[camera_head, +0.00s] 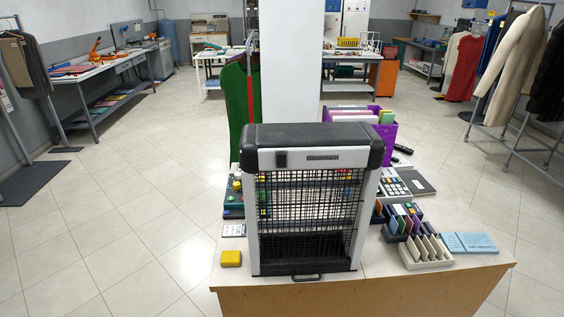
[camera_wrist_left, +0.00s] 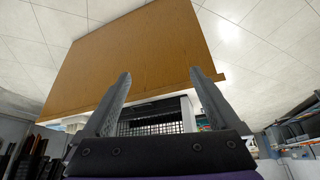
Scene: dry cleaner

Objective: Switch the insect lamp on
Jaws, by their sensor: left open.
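The insect lamp (camera_head: 308,205) stands upright on the wooden counter in the head view. It has a black top, a light grey frame and a black wire grid. A small black rocker switch (camera_head: 282,159) sits at the upper left of its front; its position is too small to read. I see no glow behind the grid. In the left wrist view, my left gripper (camera_wrist_left: 160,73) is open and empty. The lamp's grid (camera_wrist_left: 150,126) shows beyond and between its fingers, apparently apart from them. My left gripper is outside the head view, and my right gripper is in neither view.
On the counter (camera_head: 360,290), a yellow block (camera_head: 231,258) lies left of the lamp. A purple box (camera_head: 384,128) stands behind it, and a card rack (camera_head: 426,251) and a blue booklet (camera_head: 469,242) lie right. Clothes racks flank the open tiled floor.

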